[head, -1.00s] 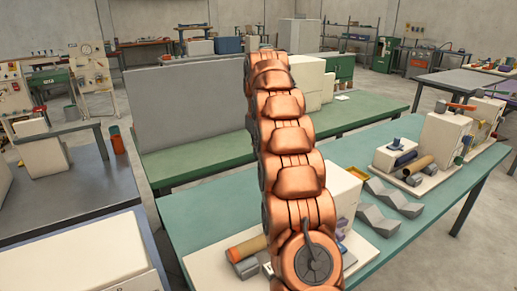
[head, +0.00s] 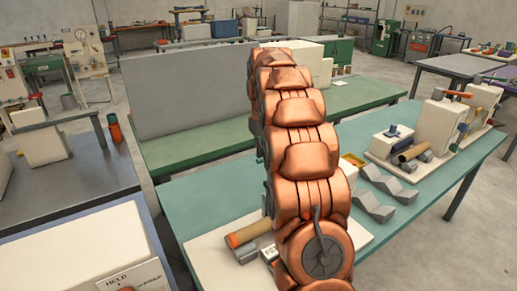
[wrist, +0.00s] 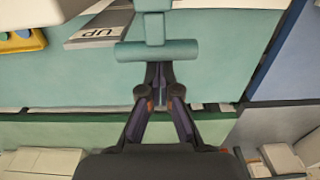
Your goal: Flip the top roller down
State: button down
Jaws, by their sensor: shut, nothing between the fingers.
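In the wrist view a teal roller (wrist: 156,51) lies crosswise on a teal arm (wrist: 155,22) that runs up out of the picture. My gripper (wrist: 159,70) is shut and empty. Its fingertips are just below the roller in the picture; I cannot tell whether they touch it. A grey plate marked "UP" (wrist: 100,28) is to the roller's left. In the head view my copper arm hides the gripper and most of the machine in front of me. An orange-brown cylinder (head: 247,233) lies on its pale base, left of my arm.
A yellow box with coloured buttons (wrist: 20,41) is at the wrist view's upper left. In the head view grey angled blocks (head: 372,204) and another pale machine (head: 436,124) stand on the teal table (head: 200,205) to the right. A grey panel (head: 185,95) stands behind.

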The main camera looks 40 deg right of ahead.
jog(key=shift+s+r, duration=0.1)
jog(key=shift+s, duration=0.15)
jog(key=shift+s+b, duration=0.2)
jog(key=shift+b, duration=0.2)
